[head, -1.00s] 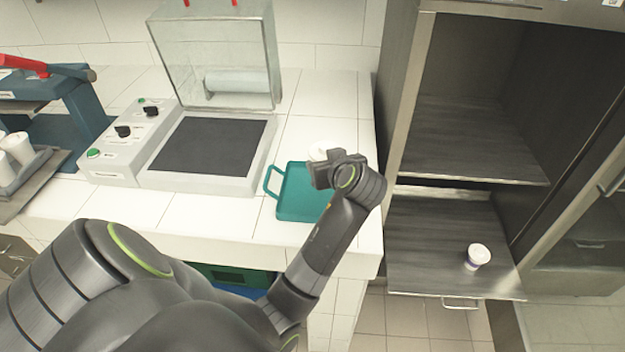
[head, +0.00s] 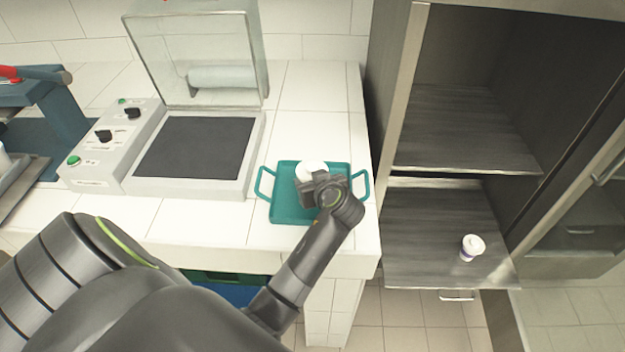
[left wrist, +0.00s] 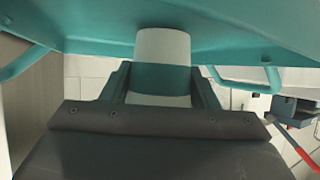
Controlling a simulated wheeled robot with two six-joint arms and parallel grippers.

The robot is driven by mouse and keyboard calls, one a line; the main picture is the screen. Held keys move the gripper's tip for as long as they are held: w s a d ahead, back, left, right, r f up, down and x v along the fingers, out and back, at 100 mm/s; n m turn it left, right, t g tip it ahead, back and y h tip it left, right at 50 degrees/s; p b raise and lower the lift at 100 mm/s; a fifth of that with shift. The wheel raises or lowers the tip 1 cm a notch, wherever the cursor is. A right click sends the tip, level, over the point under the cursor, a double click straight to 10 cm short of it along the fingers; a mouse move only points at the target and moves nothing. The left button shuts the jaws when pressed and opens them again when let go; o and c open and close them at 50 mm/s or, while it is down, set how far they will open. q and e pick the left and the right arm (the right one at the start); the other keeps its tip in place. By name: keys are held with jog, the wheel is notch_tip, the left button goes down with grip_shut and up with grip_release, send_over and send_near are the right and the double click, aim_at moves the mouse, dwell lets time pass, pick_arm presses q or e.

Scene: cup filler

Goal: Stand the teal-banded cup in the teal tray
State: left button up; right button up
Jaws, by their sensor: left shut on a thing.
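The teal-banded cup (left wrist: 162,75) is between the fingers of my left gripper (left wrist: 162,88), which is shut on it around the teal band. In the head view only the cup's white top (head: 309,168) shows; the gripper (head: 312,184) hides the rest. The cup is over the teal tray (head: 285,205), inside its rim as seen from above. In the left wrist view the cup's end meets the tray surface (left wrist: 90,22) in the picture; I cannot tell whether it touches. My right gripper is not in view.
The tray lies on the white tiled counter (head: 215,224), near its right edge. A grey machine with a raised clear lid (head: 195,60) stands left of it. A blue machine (head: 62,120) is at far left.

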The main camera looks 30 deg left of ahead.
pick_arm(q)
jog(key=shift+f, duration=0.2)
jog(key=o, duration=1.1)
jog(key=shift+c, duration=0.2)
jog(key=shift+r, duration=0.15)
